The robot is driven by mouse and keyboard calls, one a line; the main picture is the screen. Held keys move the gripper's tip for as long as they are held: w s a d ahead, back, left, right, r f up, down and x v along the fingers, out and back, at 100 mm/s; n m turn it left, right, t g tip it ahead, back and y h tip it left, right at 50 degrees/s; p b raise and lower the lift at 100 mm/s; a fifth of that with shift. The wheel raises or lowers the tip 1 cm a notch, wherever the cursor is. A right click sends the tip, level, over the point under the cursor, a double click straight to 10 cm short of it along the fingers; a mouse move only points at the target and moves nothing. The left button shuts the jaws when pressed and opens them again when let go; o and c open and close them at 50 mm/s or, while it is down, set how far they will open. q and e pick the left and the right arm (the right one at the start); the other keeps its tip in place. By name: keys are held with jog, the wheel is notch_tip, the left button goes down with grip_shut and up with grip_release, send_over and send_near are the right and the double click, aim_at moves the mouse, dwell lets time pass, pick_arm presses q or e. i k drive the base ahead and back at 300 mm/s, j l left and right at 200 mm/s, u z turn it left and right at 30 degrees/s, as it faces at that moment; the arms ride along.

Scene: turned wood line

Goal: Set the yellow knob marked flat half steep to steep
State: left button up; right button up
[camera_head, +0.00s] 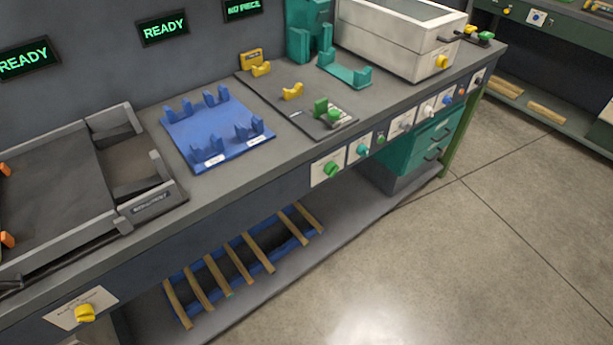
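A yellow knob (85,313) sits on a white label plate on the bench's front face at the lower left, below the grey tray. The print on its plate is too small to read. Another yellow knob (441,62) is on the front of the white box at the upper right. I cannot read which one is marked flat half steep, nor the setting of either. Neither of my grippers is in view.
The grey tray (60,190) fills the bench's left end. A blue fixture with cradles (195,130) stands mid-bench. A green knob (331,168) and several other knobs line the front edge to the right. Wooden bars lie on the lower shelf (300,262). The floor (470,260) in front is clear.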

aim_at(84, 313)
jog(key=u, duration=1.9)
